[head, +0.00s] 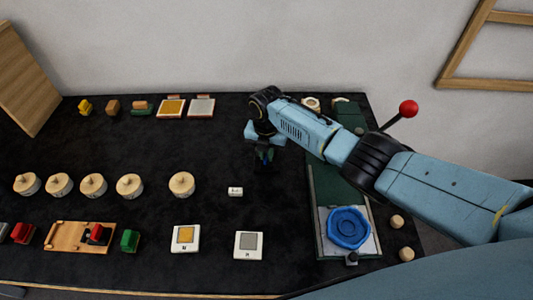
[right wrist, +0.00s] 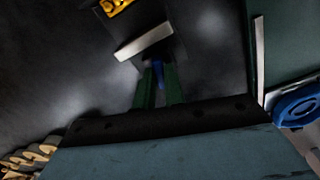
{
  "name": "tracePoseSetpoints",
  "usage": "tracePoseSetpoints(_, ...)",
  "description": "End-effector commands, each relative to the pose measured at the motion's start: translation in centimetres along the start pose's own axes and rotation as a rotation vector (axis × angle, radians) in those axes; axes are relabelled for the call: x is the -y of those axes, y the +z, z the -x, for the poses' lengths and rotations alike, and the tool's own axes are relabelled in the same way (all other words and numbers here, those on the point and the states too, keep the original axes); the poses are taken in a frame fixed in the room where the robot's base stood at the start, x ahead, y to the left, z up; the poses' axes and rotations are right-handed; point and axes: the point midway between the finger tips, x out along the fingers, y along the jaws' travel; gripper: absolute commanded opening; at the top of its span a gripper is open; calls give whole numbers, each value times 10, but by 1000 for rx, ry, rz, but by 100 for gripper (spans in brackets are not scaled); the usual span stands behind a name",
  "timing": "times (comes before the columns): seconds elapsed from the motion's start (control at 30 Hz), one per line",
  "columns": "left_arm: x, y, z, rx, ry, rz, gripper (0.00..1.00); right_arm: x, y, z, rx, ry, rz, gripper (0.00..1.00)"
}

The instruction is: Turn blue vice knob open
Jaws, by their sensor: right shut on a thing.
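The blue vice knob (head: 348,227), a round scalloped dial, lies on a pale plate at the near end of the green vice (head: 330,186). Part of it shows at the right edge of the right wrist view (right wrist: 298,104). My right gripper (head: 264,162) is well to the left of and beyond the knob, apart from it, pointing down over the black mat. In the right wrist view its green fingers (right wrist: 158,68) are shut on a small blue piece (right wrist: 159,75), mostly hidden between them. My left gripper is not in view.
Several round wooden pieces (head: 129,186) line the left. Two framed squares (head: 248,245) lie in front. A red-balled lever (head: 408,108) rises behind my right arm.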

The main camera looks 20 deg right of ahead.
Motion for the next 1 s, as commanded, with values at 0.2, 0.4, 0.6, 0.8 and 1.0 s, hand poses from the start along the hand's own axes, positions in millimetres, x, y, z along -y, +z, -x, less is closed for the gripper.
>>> tracePoseSetpoints(0.2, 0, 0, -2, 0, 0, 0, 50, 1, 0, -1, -1, -3, 45, 0)
tracePoseSetpoints(0.4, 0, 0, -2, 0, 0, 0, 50, 1, 0, -1, -1, -3, 54, 0)
tracePoseSetpoints(0.6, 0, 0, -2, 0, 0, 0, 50, 1, 0, -1, -1, -2, 53, 0)
tracePoseSetpoints(0.8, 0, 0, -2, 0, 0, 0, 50, 1, 0, -1, 0, -2, 53, 30)
tracePoseSetpoints(1.0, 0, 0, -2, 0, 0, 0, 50, 0, 0, 0, 0, -1, 53, 33)
